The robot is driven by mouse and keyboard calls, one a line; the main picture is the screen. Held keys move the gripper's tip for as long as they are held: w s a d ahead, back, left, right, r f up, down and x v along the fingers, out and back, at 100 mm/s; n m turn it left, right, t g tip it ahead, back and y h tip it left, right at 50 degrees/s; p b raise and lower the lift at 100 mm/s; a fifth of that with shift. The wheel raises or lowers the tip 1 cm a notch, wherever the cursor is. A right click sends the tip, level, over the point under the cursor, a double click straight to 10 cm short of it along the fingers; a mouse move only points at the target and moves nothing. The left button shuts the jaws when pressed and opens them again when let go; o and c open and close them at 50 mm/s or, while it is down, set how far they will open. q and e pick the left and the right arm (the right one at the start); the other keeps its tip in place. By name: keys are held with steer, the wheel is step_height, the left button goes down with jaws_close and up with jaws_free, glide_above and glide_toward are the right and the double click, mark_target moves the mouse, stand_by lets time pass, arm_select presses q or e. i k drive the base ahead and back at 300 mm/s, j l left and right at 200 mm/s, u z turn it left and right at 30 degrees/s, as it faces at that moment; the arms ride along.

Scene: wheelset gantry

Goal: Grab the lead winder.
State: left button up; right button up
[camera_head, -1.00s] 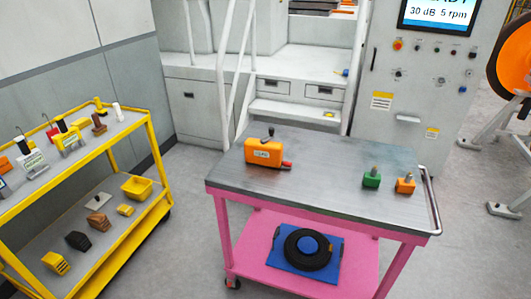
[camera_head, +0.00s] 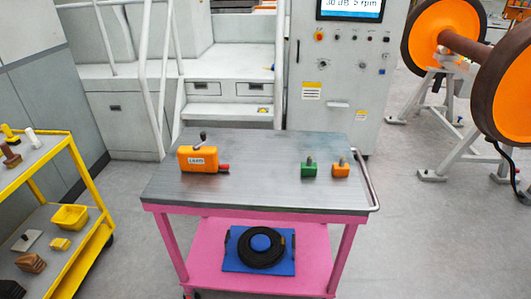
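The lead winder looks to be the orange box with a dark crank handle on top and a white label reading roughly "LEADS" (camera_head: 198,159). It stands upright on the left part of the grey top of the pink cart (camera_head: 255,185). A short red end sticks out at its lower right. Neither of my grippers shows in the head view.
A green block (camera_head: 309,169) and an orange block (camera_head: 340,170) stand on the cart's right side. A blue mat with a black coil (camera_head: 262,248) lies on its lower shelf. A yellow cart (camera_head: 85,180) is at left. Steps, a control cabinet (camera_head: 345,90) and an orange wheelset (camera_head: 440,35) stand behind.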

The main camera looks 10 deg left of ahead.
mark_target(204, 158)
steer(key=i+j+z, duration=0.1)
steer(key=j+z, duration=0.75)
steer(key=j, duration=0.2)
steer(key=j+z, duration=0.4)
steer(key=j, duration=0.15)
steer(key=k+j+z, duration=0.2)
steer(key=j+z, duration=0.2)
steer(key=j, duration=0.1)
